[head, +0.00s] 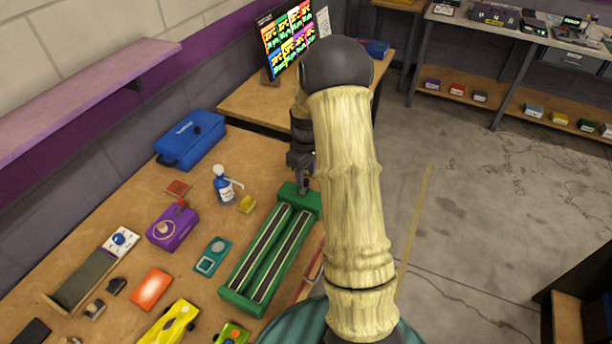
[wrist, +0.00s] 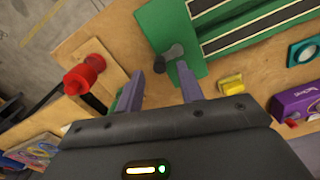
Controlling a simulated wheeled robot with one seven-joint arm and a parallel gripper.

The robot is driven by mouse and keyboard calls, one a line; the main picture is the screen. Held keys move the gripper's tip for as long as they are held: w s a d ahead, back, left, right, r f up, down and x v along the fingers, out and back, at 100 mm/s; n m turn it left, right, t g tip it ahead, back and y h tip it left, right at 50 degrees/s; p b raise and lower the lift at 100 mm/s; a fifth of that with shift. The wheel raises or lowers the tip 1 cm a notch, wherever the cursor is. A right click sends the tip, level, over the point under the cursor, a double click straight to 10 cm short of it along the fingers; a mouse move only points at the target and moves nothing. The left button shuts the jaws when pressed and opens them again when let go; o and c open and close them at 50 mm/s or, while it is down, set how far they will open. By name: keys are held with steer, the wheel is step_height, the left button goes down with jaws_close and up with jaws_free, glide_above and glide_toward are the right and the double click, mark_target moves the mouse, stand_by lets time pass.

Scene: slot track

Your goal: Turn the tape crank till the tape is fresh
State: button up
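A green slot track (head: 236,300) lies on the wooden bench, with two long dark tape strips in pale edging (head: 266,254). Its far end is a plain green block, which also shows in the wrist view (wrist: 160,22). A small dark grey crank (wrist: 173,51) with a rounded knob stands on that block. My gripper (wrist: 160,67) is open, its two fingertips on either side of the crank's knob or just short of it; I cannot tell if they touch. In the head view my gripper (head: 304,180) is over the far end of the track, and hides most of the crank.
A yellow block (head: 247,204), a blue-and-white bottle (head: 224,186) and a purple box (head: 173,228) stand left of the track. A red spool-like piece (wrist: 85,75) sits beside the green block. A blue case (head: 190,140) lies farther back.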

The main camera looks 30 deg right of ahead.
steer(key=shift+f, duration=1.1)
steer(key=shift+c, duration=0.5)
jaws_close()
steer(key=shift+s+m, duration=0.1)
steer(key=shift+m, duration=0.3)
